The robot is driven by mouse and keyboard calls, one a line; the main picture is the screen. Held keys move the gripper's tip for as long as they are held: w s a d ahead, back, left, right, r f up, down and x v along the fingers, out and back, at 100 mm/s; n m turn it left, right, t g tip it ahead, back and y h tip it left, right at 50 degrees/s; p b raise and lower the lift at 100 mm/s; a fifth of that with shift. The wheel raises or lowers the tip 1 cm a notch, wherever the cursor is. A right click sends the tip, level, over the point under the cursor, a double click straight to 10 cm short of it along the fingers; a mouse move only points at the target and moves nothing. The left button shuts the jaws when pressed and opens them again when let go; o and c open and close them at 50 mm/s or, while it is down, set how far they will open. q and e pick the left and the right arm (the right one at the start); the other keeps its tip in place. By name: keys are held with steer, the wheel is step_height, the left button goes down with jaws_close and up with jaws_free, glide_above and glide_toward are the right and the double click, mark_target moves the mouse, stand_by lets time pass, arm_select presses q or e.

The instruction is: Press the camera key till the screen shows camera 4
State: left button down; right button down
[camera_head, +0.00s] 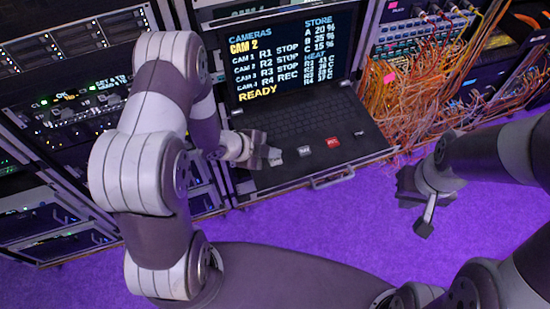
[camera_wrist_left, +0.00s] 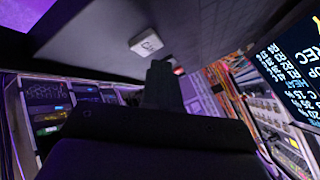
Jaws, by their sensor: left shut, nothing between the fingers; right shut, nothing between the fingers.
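The screen (camera_head: 285,55) of the pull-out console reads "CAM 2" in yellow under "CAMERAS", with "READY" at the bottom. A pale key (camera_head: 276,153) lies at the left of the key row, partly hidden by my left gripper. In the left wrist view a white key (camera_wrist_left: 147,43) with dark lettering, seemingly "CAM", sits just beyond the fingertips. My left gripper (camera_head: 262,156) is shut and empty, its tip close by the pale key; contact cannot be told. My right gripper (camera_head: 424,228) is shut and empty over the purple floor, away from the console.
Another white key (camera_head: 304,153) and a red key (camera_head: 332,142) lie right of the pale key. The keyboard (camera_head: 300,120) is behind them. A drawer handle (camera_head: 333,178) is at the front edge. Orange cables (camera_head: 400,110) hang at the right. Purple floor (camera_head: 340,220) is clear in front.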

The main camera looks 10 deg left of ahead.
mark_target(272, 162)
arm_select(q)
steer(key=shift+f, duration=0.1)
steer(key=shift+f+b, duration=0.35)
steer(key=shift+f+b, duration=0.35)
steer(key=shift+f, duration=0.05)
stand_by(0.6)
stand_by(0.3)
steer(key=shift+r+p, duration=0.75)
steer(key=shift+r, duration=0.1)
step_height(272, 162, up, 5)
steer(key=p, duration=0.4)
steer(key=shift+r+p, duration=0.1)
steer(key=shift+p, duration=0.2)
stand_by(3.1)
